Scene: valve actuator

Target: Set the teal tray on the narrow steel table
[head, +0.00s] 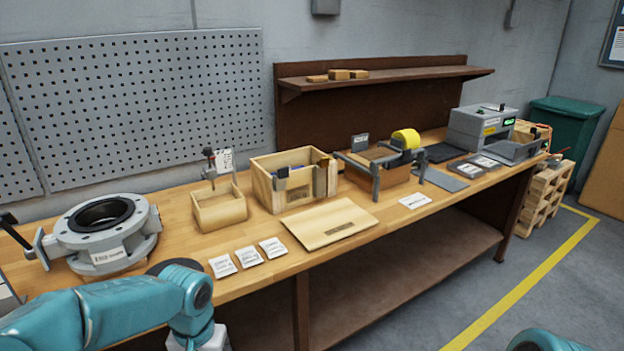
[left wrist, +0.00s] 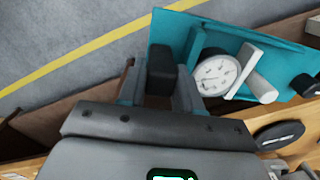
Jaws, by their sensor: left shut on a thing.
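The teal tray (left wrist: 178,32) shows in the left wrist view, seen from above and just beyond my gripper. It carries a round white dial gauge (left wrist: 215,74), a white cylinder (left wrist: 262,88) and a teal bar. My left gripper (left wrist: 161,78) is shut on a black block-like grip at the tray's near side. How the grip joins the tray is partly hidden by the fingers. My right gripper is not in view. No narrow steel table is seen.
A wooden workbench (head: 262,283) runs along the wall, with a grey flanged valve (head: 105,235), a small wooden box (head: 218,208), a larger wooden bin (head: 258,188) and a flat wooden board (head: 326,223). Grey floor (head: 535,300) with a yellow line is clear at right.

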